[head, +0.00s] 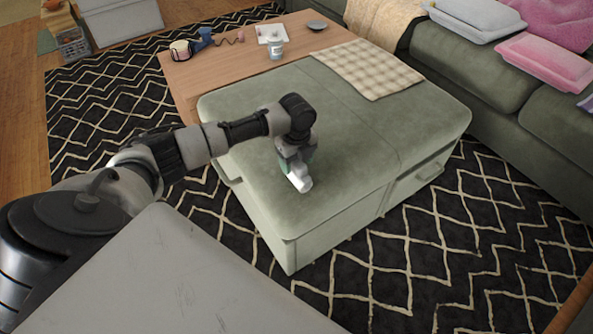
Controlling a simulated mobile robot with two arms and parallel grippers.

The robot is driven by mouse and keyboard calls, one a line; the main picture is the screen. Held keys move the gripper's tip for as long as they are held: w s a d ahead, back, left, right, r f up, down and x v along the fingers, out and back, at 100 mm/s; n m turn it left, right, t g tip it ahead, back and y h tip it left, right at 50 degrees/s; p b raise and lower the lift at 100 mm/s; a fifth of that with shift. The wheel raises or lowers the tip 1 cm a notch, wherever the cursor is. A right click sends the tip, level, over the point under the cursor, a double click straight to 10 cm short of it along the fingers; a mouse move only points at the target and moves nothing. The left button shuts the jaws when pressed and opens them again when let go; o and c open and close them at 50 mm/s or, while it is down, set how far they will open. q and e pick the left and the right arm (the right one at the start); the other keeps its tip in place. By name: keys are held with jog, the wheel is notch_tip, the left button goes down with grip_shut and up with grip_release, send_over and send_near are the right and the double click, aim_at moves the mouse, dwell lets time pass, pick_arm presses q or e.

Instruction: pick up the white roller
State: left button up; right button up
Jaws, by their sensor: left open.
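The white roller (300,182) lies on the green ottoman top (345,130), near its front left part. Its bright white end shows just below my left gripper (292,163), with a bit of green beside it. My left arm reaches in from the left, and the gripper points down over the roller. The gripper is open. It hides much of the roller, and I cannot tell whether the fingers are around it or touching it. My right gripper is out of view.
A checked cloth (372,68) lies on the ottoman's far side. The wooden table (225,70) behind holds a white cup (275,48) and small items. A green sofa (470,75) with folded textiles stands at right. The patterned rug (445,260) is clear in front.

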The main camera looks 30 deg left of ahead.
pick_arm(q)
jog(key=shift+f, duration=0.45)
jog(key=c, duration=1.1)
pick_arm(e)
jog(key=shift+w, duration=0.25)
pick_arm(q)
jog(key=shift+o, duration=0.2)
jog(key=shift+r, duration=0.15)
notch_tip(320, 180, up, 4)
jog(key=shift+r+p, duration=0.1)
jog(key=shift+p, duration=0.85)
jog(key=d, duration=0.1)
jog(key=d+r, duration=0.1)
jog(key=d+r+p, duration=0.1)
jog(key=shift+s+d, duration=0.2)
jog(key=shift+s, duration=0.15)
jog(key=s+d+r+p, duration=0.1)
jog(key=d+r, duration=0.3)
jog(key=d, duration=0.4)
jog(key=shift+s+r+p, duration=0.3)
jog(key=shift+s+p, duration=0.05)
jog(key=shift+p, duration=0.15)
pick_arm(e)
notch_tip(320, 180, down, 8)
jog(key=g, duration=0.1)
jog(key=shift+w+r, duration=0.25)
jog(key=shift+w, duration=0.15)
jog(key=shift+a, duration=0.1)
